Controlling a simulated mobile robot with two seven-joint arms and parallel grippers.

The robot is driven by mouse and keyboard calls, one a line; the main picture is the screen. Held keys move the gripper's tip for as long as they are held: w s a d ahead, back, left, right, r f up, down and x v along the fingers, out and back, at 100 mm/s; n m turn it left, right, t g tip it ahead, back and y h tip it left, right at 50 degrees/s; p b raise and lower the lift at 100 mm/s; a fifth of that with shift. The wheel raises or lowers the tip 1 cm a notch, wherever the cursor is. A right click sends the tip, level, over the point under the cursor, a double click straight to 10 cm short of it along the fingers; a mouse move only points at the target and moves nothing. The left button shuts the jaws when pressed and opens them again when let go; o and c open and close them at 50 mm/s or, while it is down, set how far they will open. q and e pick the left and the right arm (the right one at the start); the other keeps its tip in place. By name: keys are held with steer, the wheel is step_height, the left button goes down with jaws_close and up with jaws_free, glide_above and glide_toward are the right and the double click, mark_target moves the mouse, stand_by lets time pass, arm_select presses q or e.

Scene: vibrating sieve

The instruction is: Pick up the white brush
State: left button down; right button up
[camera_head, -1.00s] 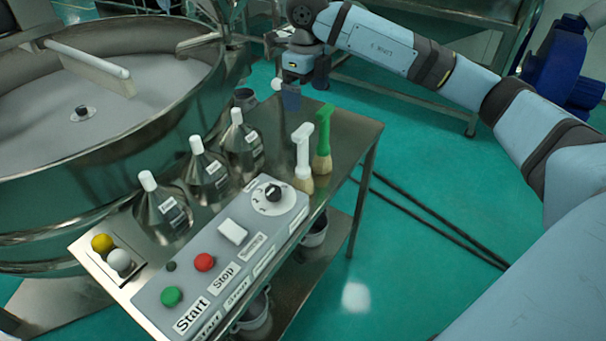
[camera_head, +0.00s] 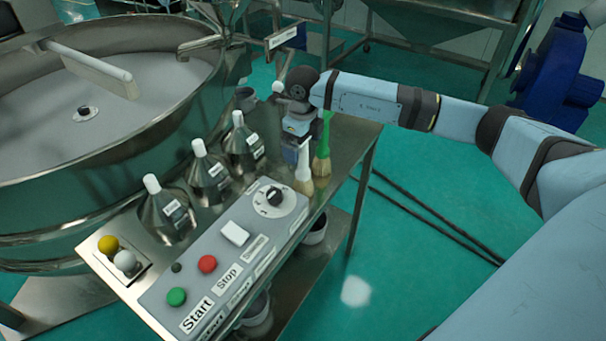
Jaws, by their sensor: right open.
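The white brush (camera_head: 303,168) stands upright, bristles down, near the right edge of the steel table (camera_head: 351,137). Its white shaft and tan bristles show; its top is hidden by my right gripper (camera_head: 296,146). My right gripper is open, pointing down at the upper part of the white brush. I cannot tell whether the fingers are around the handle or beside it. My left gripper is not in view.
A green brush (camera_head: 323,155) stands just right of the white one. Three metal bottles with white caps, one of them a near bottle (camera_head: 170,212), stand to the left. A control panel (camera_head: 225,262) lies in front. A large round sieve (camera_head: 110,150) fills the left.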

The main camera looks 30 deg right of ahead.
steer(key=c, duration=1)
